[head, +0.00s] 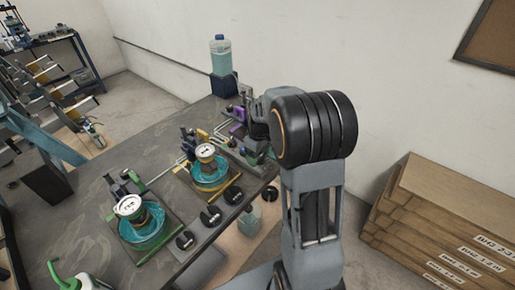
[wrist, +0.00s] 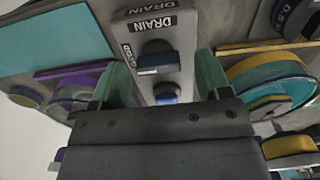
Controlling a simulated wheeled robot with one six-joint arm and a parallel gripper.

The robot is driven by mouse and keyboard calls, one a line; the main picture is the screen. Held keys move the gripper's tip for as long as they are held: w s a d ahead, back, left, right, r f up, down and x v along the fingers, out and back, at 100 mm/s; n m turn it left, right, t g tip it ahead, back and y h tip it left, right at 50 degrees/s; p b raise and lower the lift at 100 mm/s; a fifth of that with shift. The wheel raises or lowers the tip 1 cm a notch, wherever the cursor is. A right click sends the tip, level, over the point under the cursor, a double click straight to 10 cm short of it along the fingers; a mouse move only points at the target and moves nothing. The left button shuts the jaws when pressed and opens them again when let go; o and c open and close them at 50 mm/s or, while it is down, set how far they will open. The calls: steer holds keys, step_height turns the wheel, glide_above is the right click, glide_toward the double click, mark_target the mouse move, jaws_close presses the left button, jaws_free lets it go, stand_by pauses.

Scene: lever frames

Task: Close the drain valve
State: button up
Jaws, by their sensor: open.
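The drain valve (wrist: 158,58) shows in the wrist view as a dark handle with a blue-grey face on a grey plate. A black label above it reads DRAIN, and a smaller label stands at its left. My gripper (wrist: 164,76) is open, with one green finger at each side of the valve and the dark palm below. The handle appears between the fingers; I cannot tell whether they touch it. In the head view my arm's dark wrist joint covers much of that area, and I cannot make out the valve there.
Two gauges (head: 130,206) (head: 205,152) with teal bases stand on the dark bench (head: 85,235). Several black discs (head: 211,215) lie near its front edge. A bottle (head: 221,55) of pale blue liquid stands at the back. Stacked boxes (head: 440,220) are at the right.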

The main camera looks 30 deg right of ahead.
step_height(320, 180, up, 14)
steer(key=shift+f, duration=0.15)
stand_by(0.3)
stand_by(0.8)
steer(key=s+a+f+m+t, duration=0.2)
steer(key=s+a, duration=0.3)
steer(key=s, duration=0.3)
steer(key=s+a+f+m+t, duration=0.2)
steer(key=s+a, duration=0.3)
steer(key=s, duration=0.3)
steer(key=shift+f+m, duration=0.25)
steer(key=shift+m, duration=0.25)
